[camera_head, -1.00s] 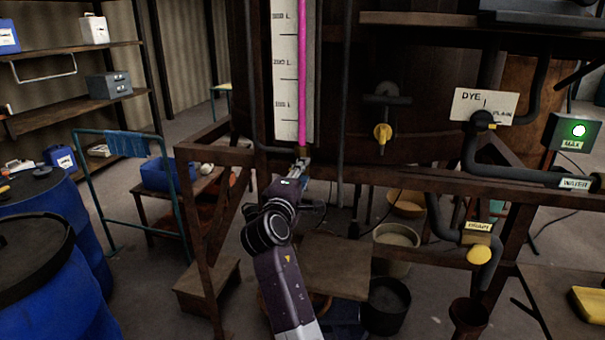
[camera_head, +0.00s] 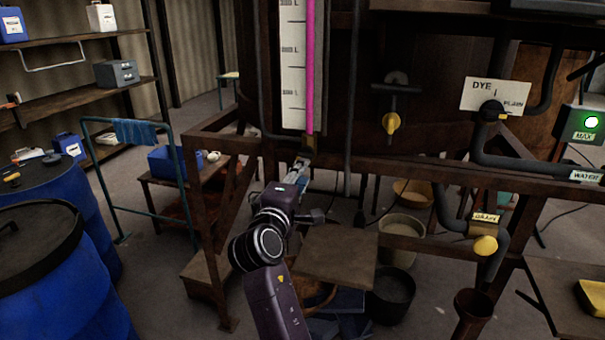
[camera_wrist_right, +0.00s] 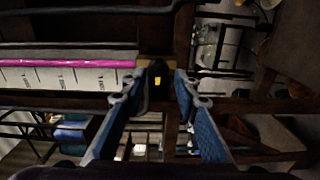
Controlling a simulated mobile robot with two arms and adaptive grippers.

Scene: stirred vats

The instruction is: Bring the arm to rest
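My right arm comes up from the bottom middle of the head view. Its gripper (camera_head: 301,167) is just below and left of the brass-coloured foot (camera_head: 311,145) of the sight gauge. In the right wrist view the two blue-padded fingers (camera_wrist_right: 159,92) are apart, with nothing held between them. A dark fitting with a yellow mark (camera_wrist_right: 157,82) shows in the gap, apparently beyond the fingertips. The gauge has a pink column (camera_head: 311,70) beside a white scale (camera_head: 292,65); both also show in the wrist view. My left gripper is not in view.
A brown wooden frame (camera_head: 420,165) crosses in front of the vat. Yellow-handled valves, including the drain valve (camera_head: 485,245), stand to the right. Buckets (camera_head: 402,228) and a small wooden platform (camera_head: 335,257) are below. Blue drums (camera_head: 75,285) stand left; a teal rail (camera_head: 100,190) is behind.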

